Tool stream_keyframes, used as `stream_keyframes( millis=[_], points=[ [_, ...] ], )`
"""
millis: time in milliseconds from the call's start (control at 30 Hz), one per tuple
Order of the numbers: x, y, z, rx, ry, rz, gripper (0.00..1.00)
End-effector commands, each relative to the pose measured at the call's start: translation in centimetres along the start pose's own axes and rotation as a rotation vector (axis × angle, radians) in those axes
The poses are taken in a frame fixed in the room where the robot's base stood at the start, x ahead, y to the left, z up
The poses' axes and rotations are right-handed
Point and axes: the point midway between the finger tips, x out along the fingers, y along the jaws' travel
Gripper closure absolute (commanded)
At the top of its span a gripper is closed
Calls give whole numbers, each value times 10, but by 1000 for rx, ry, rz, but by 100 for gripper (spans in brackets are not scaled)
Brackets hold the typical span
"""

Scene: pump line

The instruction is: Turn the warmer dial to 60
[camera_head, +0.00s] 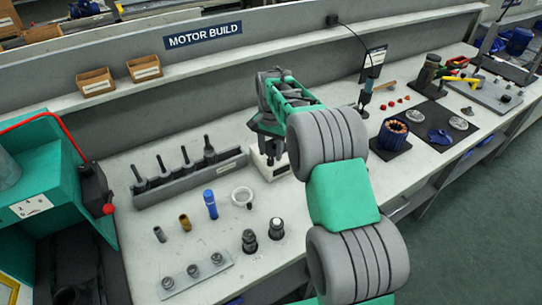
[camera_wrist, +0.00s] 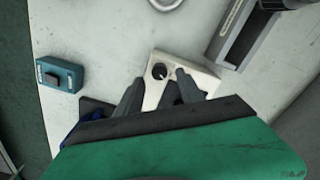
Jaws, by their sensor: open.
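The warmer is a small white box (camera_wrist: 205,82) in the middle of the wrist view. It carries a round black dial (camera_wrist: 159,71) with a light pointer mark; its scale and setting are too small to read. My gripper (camera_wrist: 160,78) is open, with one finger on each side of the dial in this view. I cannot tell whether the fingers touch the dial or the box. In the head view the warmer (camera_head: 281,172) stands on the bench below my gripper (camera_head: 268,150), partly hidden by my arm, and its dial is not clear there.
A grey rack with upright tools (camera_head: 190,178) stands left of the warmer. A white ring (camera_head: 242,196), a blue cylinder (camera_head: 210,204) and several metal parts lie in front. A teal box (camera_wrist: 60,75) sits left in the wrist view. A copper-wound stator (camera_head: 393,134) stands right.

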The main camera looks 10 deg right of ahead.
Motion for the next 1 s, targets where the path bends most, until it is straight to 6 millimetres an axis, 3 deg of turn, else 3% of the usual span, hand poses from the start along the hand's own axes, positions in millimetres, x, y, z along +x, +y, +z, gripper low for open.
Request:
stream_keyframes(
  millis=[200,467,1000],
  points=[
    [26,0,0,0,1,0,55],
    [28,0,0,-1,1,-1,56],
    [28,0,0,-2,1,-1,100]
  ],
)
